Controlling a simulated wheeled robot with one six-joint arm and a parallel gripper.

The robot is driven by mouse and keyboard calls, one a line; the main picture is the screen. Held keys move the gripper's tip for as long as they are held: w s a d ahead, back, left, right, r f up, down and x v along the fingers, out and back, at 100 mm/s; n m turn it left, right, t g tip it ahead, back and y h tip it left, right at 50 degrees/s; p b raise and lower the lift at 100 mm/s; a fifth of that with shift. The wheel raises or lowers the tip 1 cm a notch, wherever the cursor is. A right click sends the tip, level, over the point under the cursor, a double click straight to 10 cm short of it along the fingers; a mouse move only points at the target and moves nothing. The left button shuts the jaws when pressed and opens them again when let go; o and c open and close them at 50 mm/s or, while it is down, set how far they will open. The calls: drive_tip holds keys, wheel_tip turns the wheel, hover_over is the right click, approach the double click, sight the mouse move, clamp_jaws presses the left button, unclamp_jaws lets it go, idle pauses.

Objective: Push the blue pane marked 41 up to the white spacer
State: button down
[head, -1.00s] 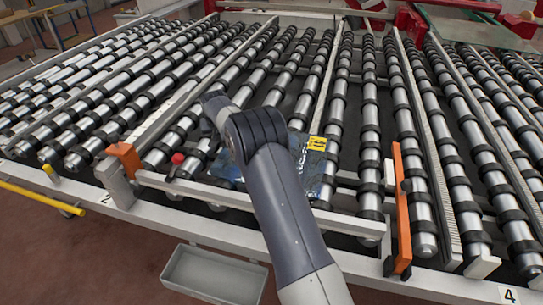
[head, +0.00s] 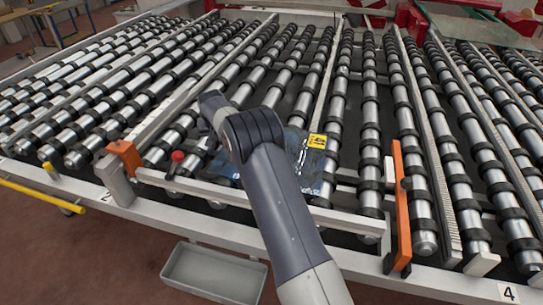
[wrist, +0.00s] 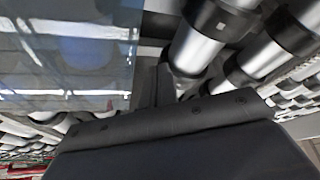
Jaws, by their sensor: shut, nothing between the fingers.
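The blue pane (head: 309,172) lies flat on the rollers in the head view, with a yellow label (head: 317,141) at its far right corner. My arm crosses in front of its middle, and the number is too small to read. The pane (wrist: 70,45) also fills the upper left of the wrist view. The white spacer (head: 390,172) is a small block on the left face of the right orange bar, with a gap between it and the pane. My gripper (wrist: 163,80) is shut and empty, close beside the pane's edge; contact is unclear. My arm hides it in the head view.
Orange bars stand left (head: 125,157) and right (head: 402,215) of the pane. A pale rail (head: 240,196) runs along the front, with a red knob (head: 178,156) near its left end. A grey tray (head: 214,272) hangs below. Bare rollers lie between pane and spacer.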

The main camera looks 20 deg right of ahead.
drive_tip(key=shift+f, duration=0.35)
drive_tip(key=shift+s+d, duration=0.1)
drive_tip(key=shift+d, duration=0.05)
drive_tip(key=shift+s+d+f+b, duration=0.1)
drive_tip(key=shift+s+d+b, duration=0.75)
drive_tip(key=shift+d, duration=0.2)
drive_tip(key=shift+w+a+r, duration=0.15)
drive_tip(key=shift+w+r, duration=0.05)
drive_tip(key=shift+w, duration=0.05)
idle(0.4)
